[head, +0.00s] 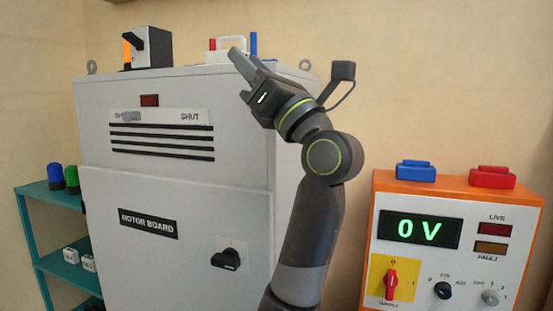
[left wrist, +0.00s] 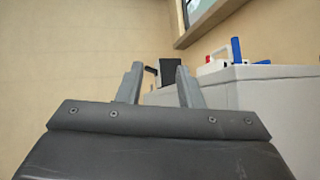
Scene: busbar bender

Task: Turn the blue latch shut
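The blue latch (head: 254,43) stands upright on top of the grey cabinet (head: 200,90), at its right part. It also shows upright in the left wrist view (left wrist: 236,50), right of my fingers. A red latch (head: 212,44) and a white handle (head: 232,43) stand left of it. My left gripper (head: 241,56) appears in front of the cabinet's top edge and overlaps the latch's foot in the head view. In the left wrist view its two fingers (left wrist: 159,85) are apart with nothing between them. I cannot tell the exact gap to the latch. My right gripper is not in view.
A black box switch (head: 150,48) and an orange lamp (head: 127,50) stand on the cabinet's left top. An orange test set (head: 450,240) reading 0 V stands at right. A teal shelf (head: 45,195) is at left. A wall is behind.

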